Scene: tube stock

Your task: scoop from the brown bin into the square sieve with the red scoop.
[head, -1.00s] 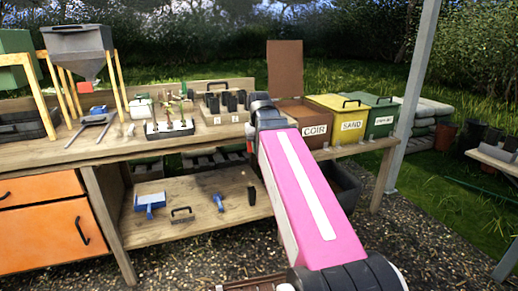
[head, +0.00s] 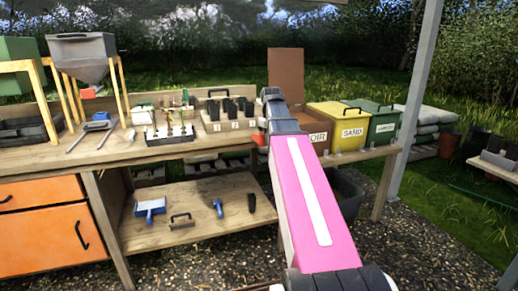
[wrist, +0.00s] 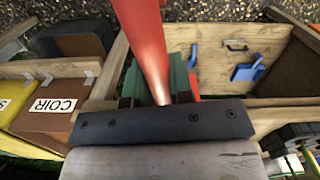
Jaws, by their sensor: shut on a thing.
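My gripper (wrist: 158,88) is shut on the red scoop (wrist: 145,38), whose red length runs to the top edge of the wrist view. Only a small red bit of it (head: 261,139) shows beside my pink arm in the head view. The brown bin (head: 316,148), labelled COIR, stands on the bench just right of my arm, with a brown panel upright behind it. In the wrist view the brown bin (wrist: 48,122) is left of my gripper, apart from it. The scoop's far end is out of view. I cannot make out the square sieve for certain.
A yellow SAND bin (head: 338,134) and a green bin (head: 377,120) stand right of the brown bin. Black pots (head: 228,108) and a seedling rack (head: 169,131) stand left of my arm. A grey hopper (head: 82,55) is farther left. A blue dustpan (head: 149,207) lies on the lower shelf.

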